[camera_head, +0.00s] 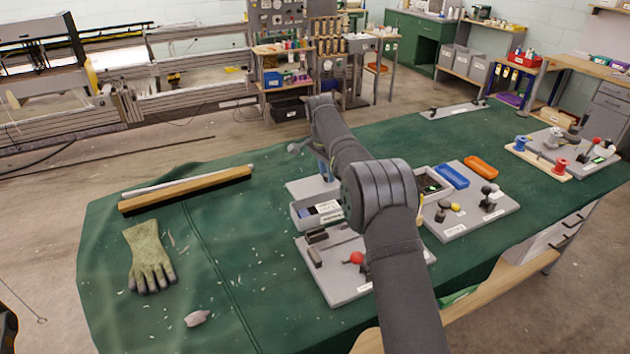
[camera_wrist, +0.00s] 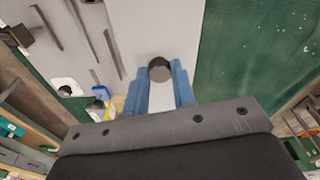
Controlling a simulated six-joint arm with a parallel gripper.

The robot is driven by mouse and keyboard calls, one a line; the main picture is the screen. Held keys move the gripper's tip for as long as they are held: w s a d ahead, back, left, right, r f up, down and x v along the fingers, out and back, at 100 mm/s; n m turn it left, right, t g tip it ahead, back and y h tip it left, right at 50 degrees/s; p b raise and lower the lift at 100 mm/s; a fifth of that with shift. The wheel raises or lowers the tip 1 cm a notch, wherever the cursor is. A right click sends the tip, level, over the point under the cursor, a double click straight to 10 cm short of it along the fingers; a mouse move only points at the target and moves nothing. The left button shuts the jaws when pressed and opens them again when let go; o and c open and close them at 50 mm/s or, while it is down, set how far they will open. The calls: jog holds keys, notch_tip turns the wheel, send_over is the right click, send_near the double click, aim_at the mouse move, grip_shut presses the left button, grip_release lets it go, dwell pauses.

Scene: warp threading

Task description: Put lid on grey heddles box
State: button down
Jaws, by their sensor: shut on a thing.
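My gripper (camera_wrist: 160,85) has blue fingers closed around a dark round knob (camera_wrist: 160,69). The knob appears to belong to a pale grey flat lid (camera_wrist: 150,25) that fills the middle of the wrist view. In the head view a pale grey flat panel (camera_head: 300,187) shows beneath my blue fingers (camera_head: 324,170), probably this lid. I cannot tell whether it touches the table. A grey open box (camera_head: 303,219) with a white label and dark contents lies just in front of it, probably the heddles box. My arm hides part of the area to its right.
A grey board (camera_head: 345,290) with a red-knobbed part is in front of the box. Another grey box (camera_head: 447,190), a blue tray (camera_head: 452,176) and an orange tray (camera_head: 481,167) are right.

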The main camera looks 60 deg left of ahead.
jog(key=shift+w+a+f+m, duration=0.1)
jog(key=shift+w+m, duration=0.2)
jog(key=shift+w, duration=0.05)
jog(key=shift+f, duration=3.3)
jog(key=shift+f, duration=0.4)
jog(key=c, duration=0.6)
grip_release()
jog(key=shift+c, duration=0.2)
jog(key=shift+r, duration=3.5)
